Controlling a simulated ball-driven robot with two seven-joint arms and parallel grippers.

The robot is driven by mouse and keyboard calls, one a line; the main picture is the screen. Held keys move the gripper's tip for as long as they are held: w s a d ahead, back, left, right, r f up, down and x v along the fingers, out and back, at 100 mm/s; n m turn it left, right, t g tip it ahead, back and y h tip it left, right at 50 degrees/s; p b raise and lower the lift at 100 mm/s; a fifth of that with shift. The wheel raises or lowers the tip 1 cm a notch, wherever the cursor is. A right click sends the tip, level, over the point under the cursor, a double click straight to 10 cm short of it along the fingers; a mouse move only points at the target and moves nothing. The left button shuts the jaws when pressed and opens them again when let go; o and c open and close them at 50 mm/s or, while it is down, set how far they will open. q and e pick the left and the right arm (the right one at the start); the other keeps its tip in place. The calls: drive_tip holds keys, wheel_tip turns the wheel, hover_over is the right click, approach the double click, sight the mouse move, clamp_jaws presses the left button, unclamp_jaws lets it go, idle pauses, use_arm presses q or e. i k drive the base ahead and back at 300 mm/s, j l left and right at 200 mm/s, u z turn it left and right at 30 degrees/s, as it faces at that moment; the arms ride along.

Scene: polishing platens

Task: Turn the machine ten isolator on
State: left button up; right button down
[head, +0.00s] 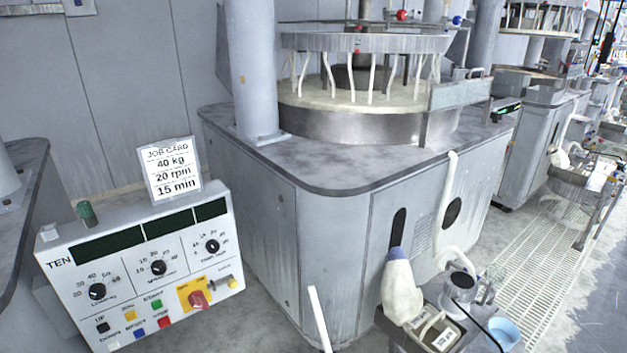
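The machine ten control box (140,270) stands at the lower left, a white slanted panel marked TEN. Its isolator is a red rotary knob (197,299) on a yellow plate (184,289) near the panel's lower right corner. The knob's handle looks tilted, but its on or off marking is too small to read. The three dark display windows (159,224) show no lit digits. Neither of my grippers is in view, and nothing touches the isolator.
A job card (171,170) reading 40 kg, 20 rpm, 15 min stands on the box. Dials and coloured push buttons (144,309) surround the isolator. The big grey polishing machine (330,235) stands behind. A cluttered trolley (455,325) and floor grating (545,260) are at right.

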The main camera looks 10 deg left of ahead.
sight(197, 299)
drive_tip(key=u, duration=1.5)
